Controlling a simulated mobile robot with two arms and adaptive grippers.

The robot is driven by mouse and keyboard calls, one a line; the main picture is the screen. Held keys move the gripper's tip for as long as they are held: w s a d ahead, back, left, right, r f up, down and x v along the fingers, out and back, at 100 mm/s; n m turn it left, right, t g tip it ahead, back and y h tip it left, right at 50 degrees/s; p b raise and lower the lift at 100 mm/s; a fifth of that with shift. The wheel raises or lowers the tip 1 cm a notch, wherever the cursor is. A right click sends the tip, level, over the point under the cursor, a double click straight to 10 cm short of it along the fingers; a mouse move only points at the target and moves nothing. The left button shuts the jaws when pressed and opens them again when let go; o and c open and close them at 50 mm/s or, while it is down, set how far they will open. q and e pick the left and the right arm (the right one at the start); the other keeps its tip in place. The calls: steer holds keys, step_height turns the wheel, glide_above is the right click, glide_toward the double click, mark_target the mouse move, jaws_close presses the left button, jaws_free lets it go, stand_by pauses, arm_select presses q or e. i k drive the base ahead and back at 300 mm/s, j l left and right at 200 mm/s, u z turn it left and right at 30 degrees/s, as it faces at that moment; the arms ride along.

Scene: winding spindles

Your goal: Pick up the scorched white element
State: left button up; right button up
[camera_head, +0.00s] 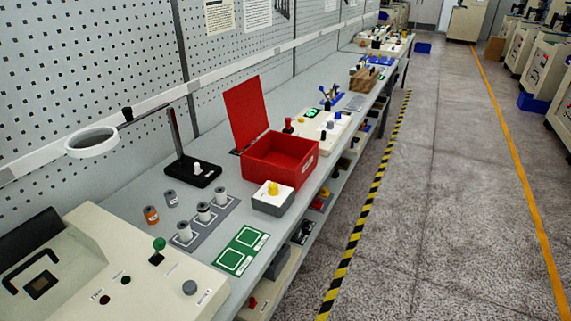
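Three pale cylindrical elements stand in a row on a grey strip with square outlines: a front one (184,233), a middle one (204,212) and a back one (221,196). Their tops look dark in places. They are too small to tell which, if any, is scorched. Just left of the strip stand an orange-brown cylinder (151,215) and a grey cylinder (171,198). Neither of my grippers is in view.
A green two-square mat (242,250) lies right of the strip. Behind are a grey box with a yellow knob (273,196), an open red box (279,158) and a ring lamp (92,142) on a black base. A beige control machine (110,275) fills the near left.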

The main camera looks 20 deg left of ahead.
mark_target(202, 208)
steer(key=u, duration=1.3)
steer(key=i+l+u, duration=0.15)
steer(key=l, duration=0.35)
steer(key=i+l+u, duration=0.1)
steer(key=l, duration=0.4)
steer(key=i+l+u, duration=0.15)
steer(key=l, duration=0.35)
steer(key=i+l+u, duration=0.15)
steer(key=l, duration=0.35)
steer(key=l+u, duration=0.1)
steer(key=l, duration=0.45)
